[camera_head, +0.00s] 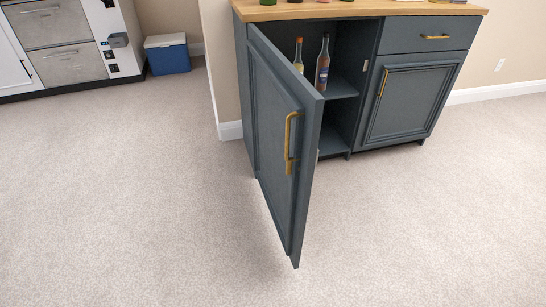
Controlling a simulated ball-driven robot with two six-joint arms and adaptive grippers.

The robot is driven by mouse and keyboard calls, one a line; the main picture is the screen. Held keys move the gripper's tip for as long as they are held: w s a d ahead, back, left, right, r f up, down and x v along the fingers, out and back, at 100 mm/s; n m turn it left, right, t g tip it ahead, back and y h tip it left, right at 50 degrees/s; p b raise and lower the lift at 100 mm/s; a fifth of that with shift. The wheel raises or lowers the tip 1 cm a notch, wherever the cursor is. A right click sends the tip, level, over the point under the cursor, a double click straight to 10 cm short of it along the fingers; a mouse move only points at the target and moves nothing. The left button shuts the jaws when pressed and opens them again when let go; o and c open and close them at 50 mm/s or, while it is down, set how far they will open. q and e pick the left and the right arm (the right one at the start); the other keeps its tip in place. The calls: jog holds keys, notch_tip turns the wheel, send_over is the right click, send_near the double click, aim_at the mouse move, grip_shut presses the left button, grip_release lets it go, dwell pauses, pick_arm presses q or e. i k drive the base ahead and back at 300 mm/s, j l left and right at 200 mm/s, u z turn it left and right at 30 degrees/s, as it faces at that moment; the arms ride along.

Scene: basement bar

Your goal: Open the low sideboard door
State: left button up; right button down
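The low sideboard (243,95) is blue-grey with a wooden top (350,9). Its left door (275,140) stands wide open, swung out toward me, with its panelled outer face turned to the left. A brass handle (291,143) sits near the door's free edge, with nothing touching it. The right door (410,104) is shut and has its own brass handle (383,82). Inside the open side, two bottles (322,63) stand on a shelf (341,88). Neither of my grippers is in view.
Carpet is clear in front of and left of the sideboard. A blue cooler with a white lid (168,58) stands at the back left beside a white unit with grey drawers (60,57). A wall end (220,70) adjoins the sideboard's left side. Bottle bases show on the top.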

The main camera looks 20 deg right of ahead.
aim_at(406, 94)
jog(key=z, duration=1.5)
jog(key=u, duration=0.3)
jog(key=i+l+u, duration=0.15)
jog(key=u, duration=0.25)
jog(key=i+l+u, duration=0.2)
jog(key=u, duration=0.2)
jog(key=i+l+u, duration=0.15)
jog(key=u, duration=0.25)
jog(key=l, duration=0.1)
